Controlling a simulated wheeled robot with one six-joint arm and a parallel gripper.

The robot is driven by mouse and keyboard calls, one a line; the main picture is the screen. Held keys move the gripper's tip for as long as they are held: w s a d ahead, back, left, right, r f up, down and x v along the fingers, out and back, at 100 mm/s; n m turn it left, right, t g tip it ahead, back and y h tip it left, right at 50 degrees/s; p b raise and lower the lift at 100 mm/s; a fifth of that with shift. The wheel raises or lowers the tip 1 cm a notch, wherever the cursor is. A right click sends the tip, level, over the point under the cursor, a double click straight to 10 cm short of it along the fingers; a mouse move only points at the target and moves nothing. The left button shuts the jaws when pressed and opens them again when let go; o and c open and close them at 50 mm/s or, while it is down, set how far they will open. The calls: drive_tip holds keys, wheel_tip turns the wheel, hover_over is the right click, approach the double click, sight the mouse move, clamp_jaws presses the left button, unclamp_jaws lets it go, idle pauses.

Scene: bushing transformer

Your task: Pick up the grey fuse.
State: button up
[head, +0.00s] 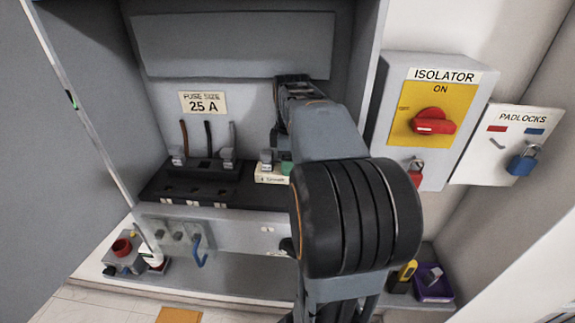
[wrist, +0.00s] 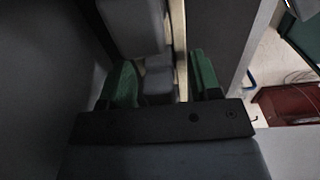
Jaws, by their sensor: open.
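A small grey block (head: 267,157), which may be the grey fuse, stands by a white labelled holder (head: 272,178) at the right part of the black panel base. My gripper (head: 284,167) is just right of it, partly hidden behind my arm; a green finger shows. In the wrist view my gripper (wrist: 165,82) has its two green fingers spread apart. Grey blocks (wrist: 158,82) show between them in dim light, with a pale upright edge beside the right finger. I cannot tell whether the fingers touch anything.
More grey blocks (head: 228,157) stand on the black base (head: 205,182) to the left, below cables. The cabinet's left door (head: 60,150) stands open. An isolator box (head: 425,120) with a red handle and a padlock board (head: 508,145) are at the right. Loose things lie on the lower ledge.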

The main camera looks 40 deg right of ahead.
drive_tip(key=shift+f, duration=0.25)
drive_tip(key=c, duration=1)
drive_tip(key=shift+c, duration=0.2)
